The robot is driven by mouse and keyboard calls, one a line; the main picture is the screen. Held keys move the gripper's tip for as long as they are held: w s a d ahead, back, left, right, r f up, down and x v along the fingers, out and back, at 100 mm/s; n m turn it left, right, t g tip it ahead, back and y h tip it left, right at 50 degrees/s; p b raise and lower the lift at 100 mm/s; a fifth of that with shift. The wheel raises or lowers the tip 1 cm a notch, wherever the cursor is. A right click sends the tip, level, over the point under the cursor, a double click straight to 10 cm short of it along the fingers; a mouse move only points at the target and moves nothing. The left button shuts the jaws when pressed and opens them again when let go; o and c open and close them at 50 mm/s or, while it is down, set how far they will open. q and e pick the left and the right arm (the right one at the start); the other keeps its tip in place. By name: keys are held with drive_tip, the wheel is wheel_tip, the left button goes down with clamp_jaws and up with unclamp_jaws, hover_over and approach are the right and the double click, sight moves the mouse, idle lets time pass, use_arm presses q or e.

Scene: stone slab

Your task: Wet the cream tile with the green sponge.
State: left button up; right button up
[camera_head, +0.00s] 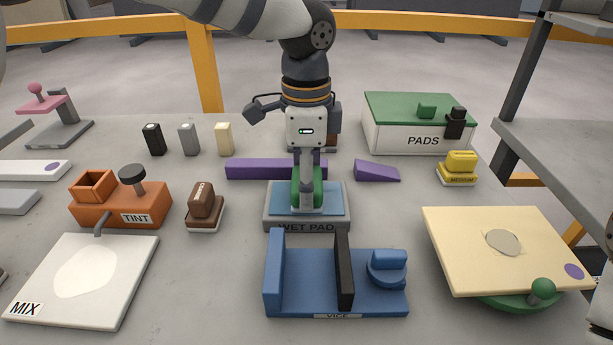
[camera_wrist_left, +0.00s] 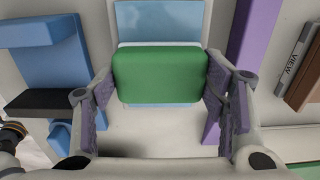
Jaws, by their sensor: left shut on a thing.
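My left gripper (camera_head: 307,203) points down over the wet pad and is shut on the green sponge (camera_head: 322,186). In the left wrist view the sponge (camera_wrist_left: 160,75) sits between the two fingers. The wet pad (camera_head: 275,221) is a grey tray with a blue top, labelled WET PAD. The sponge is at or just above the blue surface; I cannot tell if it touches. The cream tile (camera_head: 456,249) lies at the right on a green round stand (camera_head: 518,300). It has a greyish patch near its middle and a purple dot at one corner.
A blue vice (camera_head: 312,285) stands in front of the wet pad. A purple bar (camera_head: 255,169) and purple wedge (camera_head: 376,171) lie behind it. A PADS box (camera_head: 410,135) and yellow pad (camera_head: 459,165) are back right. An orange TINT holder (camera_head: 115,205) and white MIX slab (camera_head: 125,285) are left.

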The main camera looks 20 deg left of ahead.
use_arm(q)
drive_tip(key=shift+r+p, duration=0.4)
drive_tip(key=shift+r, duration=3.05)
